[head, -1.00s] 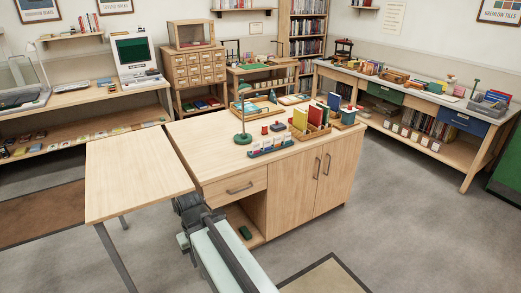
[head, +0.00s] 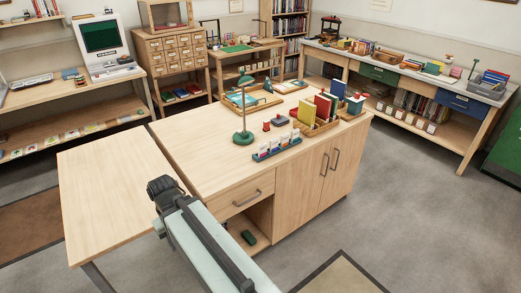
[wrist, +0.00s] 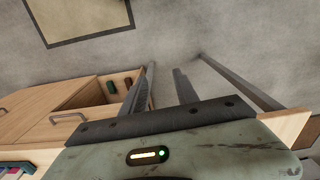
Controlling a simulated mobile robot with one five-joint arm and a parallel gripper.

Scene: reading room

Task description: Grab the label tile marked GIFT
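I cannot make out a label tile marked GIFT; no lettering on small tiles is readable.
The side leaf (head: 110,190) is bare. A green lamp (head: 243,138), an organizer with books (head: 318,122) and a tray (head: 252,100) stand on the desk. A dark green object (head: 249,237) lies in the desk's open cubby. Floor to the right is clear.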

